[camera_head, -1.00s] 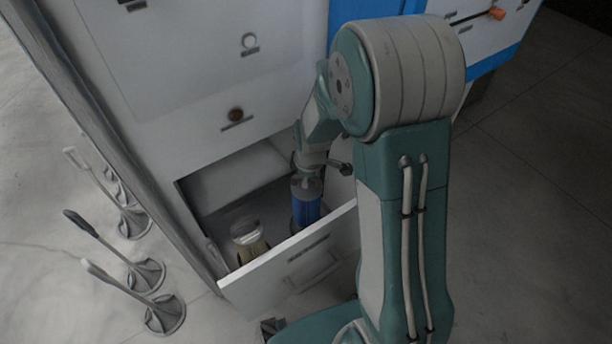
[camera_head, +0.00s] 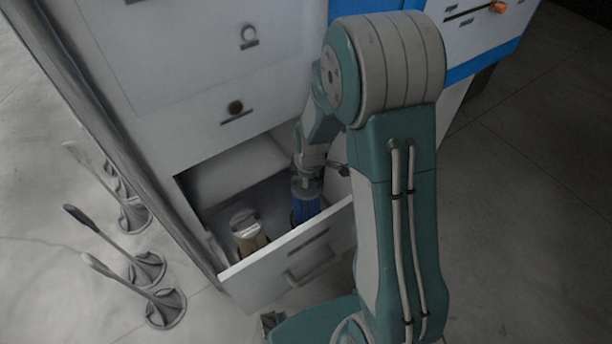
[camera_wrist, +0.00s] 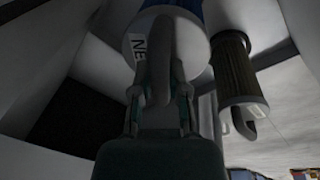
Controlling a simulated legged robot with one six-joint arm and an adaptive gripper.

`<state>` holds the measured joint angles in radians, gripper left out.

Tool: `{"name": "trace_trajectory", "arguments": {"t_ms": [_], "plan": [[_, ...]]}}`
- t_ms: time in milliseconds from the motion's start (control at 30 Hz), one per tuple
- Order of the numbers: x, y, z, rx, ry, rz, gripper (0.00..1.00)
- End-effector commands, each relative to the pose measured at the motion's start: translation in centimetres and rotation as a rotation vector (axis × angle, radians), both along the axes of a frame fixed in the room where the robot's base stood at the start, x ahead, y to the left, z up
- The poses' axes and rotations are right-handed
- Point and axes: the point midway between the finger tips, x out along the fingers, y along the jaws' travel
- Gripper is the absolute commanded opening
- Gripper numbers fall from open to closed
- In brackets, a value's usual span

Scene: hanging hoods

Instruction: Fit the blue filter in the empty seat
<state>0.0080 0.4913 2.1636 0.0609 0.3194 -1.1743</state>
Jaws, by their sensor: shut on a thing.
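The blue filter (camera_head: 306,207) is upright inside the open drawer (camera_head: 285,272), behind its front panel. My gripper (camera_head: 307,180) is above it. In the wrist view, my gripper (camera_wrist: 160,85) is shut on the handle of the filter's pale round cap (camera_wrist: 193,45), which bears a label reading "NE". A strip of blue body shows beyond the cap. The filter's lower end and any seat beneath it are hidden by the drawer front, so I cannot tell whether it is seated.
A brownish filter with a pale cap (camera_head: 249,230) stands in the drawer to the left of the blue one; it also shows in the wrist view (camera_wrist: 237,75). Several levers on round bases (camera_head: 145,272) stand at the left. The floor at the right is clear.

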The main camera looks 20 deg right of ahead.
Motion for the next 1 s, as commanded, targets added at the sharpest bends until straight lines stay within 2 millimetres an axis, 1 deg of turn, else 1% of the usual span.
{"name": "trace_trajectory", "arguments": {"t_ms": [567,600,667,1000], "plan": [[0.0,0.0,-1.5,0.000,-0.002,-0.001,0.00],[0.0,0.0,-1.5,0.000,-0.002,-0.001,0.34],[0.0,0.0,-1.5,0.000,-0.002,-0.001,0.61],[-0.1,0.0,-1.6,0.000,0.001,-0.001,0.61]]}}
